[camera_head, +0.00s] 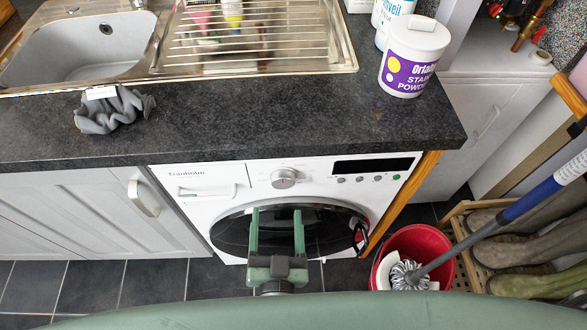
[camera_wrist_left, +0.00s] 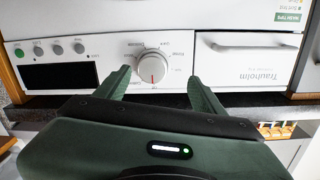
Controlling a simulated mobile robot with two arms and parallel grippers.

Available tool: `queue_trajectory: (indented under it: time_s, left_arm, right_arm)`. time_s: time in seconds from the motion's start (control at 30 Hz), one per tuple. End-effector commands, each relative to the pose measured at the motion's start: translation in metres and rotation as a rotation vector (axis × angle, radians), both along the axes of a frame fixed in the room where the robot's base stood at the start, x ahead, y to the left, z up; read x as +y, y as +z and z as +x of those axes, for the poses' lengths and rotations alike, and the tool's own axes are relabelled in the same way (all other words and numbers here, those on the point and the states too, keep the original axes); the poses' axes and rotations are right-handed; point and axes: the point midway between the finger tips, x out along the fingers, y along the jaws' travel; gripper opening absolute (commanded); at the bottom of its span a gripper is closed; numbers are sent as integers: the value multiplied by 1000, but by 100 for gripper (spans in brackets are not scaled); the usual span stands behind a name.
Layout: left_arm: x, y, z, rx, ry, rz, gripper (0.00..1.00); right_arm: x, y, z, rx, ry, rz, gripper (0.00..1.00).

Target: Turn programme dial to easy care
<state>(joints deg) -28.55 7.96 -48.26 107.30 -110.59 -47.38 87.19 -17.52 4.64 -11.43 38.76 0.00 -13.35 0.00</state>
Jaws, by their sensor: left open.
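The programme dial (camera_head: 284,178) is a round silver knob on the white washing machine's (camera_head: 222,199) front panel, between the detergent drawer and the dark display. In the left wrist view the dial (camera_wrist_left: 153,69) shows large, with a red mark pointing to the bottom of the picture. My left gripper (camera_head: 276,212) is open and empty, with two green fingers pointing at the machine. In the left wrist view the fingertips (camera_wrist_left: 160,76) lie either side of the dial's line, apart from it. My right gripper is not in view.
The dark worktop (camera_head: 300,115) overhangs above the panel. It carries a grey cloth (camera_head: 112,110) and a white tub (camera_head: 411,58). A red bucket (camera_head: 435,243) with a mop stands right of the machine, next to a boot rack. Small buttons (camera_head: 359,179) sit right of the dial.

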Motion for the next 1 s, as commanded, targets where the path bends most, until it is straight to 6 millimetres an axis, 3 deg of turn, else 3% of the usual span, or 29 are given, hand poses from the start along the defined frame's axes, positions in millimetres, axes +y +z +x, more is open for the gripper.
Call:
queue_trajectory:
  time_s: [0.03, 0.17, 0.5, 0.67, 1.0]
  left_arm:
    - [-5, 4, -3, -14, -13, 0, 69]
    - [-11, 9, -2, -33, -26, -5, 69]
    - [-13, 10, 50, -35, -24, -6, 69]
    - [-14, 8, 67, -34, -25, -4, 69]
    - [-14, 7, 72, -32, -26, -5, 69]
  right_arm:
    - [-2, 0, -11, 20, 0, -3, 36]
    - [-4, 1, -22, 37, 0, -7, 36]
    - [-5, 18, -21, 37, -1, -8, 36]
    - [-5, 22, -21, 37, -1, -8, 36]
    - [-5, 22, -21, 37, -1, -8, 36]
